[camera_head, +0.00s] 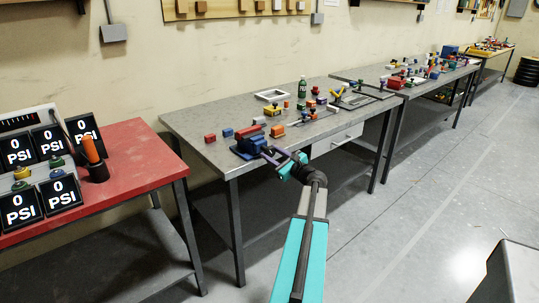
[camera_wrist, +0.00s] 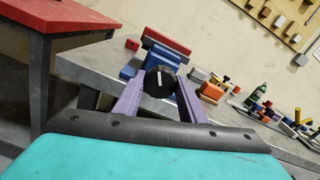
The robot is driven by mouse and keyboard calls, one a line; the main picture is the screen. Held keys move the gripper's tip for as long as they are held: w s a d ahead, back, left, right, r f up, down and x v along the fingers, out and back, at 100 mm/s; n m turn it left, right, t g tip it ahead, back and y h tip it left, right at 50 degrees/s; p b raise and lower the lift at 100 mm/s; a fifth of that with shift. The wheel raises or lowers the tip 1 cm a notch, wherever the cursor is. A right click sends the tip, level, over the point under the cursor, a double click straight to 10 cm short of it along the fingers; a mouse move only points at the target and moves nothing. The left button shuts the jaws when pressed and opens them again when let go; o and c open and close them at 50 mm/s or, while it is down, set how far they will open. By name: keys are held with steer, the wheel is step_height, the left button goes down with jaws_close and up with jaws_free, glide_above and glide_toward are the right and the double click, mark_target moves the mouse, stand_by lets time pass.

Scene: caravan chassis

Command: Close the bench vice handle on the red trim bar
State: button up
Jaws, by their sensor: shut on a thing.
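The blue bench vice (camera_head: 250,140) stands at the near left corner of the grey workbench. In the wrist view the vice's blue body (camera_wrist: 170,54) shows with the red trim bar (camera_wrist: 167,40) lying across its top, tilted in the picture. The vice handle is a round black knob (camera_wrist: 160,83) with a white mark, facing my wrist camera. My gripper (camera_wrist: 160,76) has its two purple fingers on either side of the knob, shut on it. In the head view my gripper (camera_head: 267,152) reaches the front of the vice; the knob is hard to make out there.
Small blocks, including an orange one (camera_head: 277,130), and a green bottle (camera_head: 302,92) stand on the workbench (camera_head: 190,118) beyond the vice. A red table (camera_head: 130,140) with PSI gauges stands to the left, across a gap. The floor at right is mostly clear.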

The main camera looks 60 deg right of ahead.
steer(key=shift+a+f, duration=0.15)
steer(key=shift+f, duration=0.05)
steer(key=o, duration=1)
steer(key=shift+r, duration=0.1)
steer(key=b+v, duration=0.2)
steer(key=v, duration=1.2)
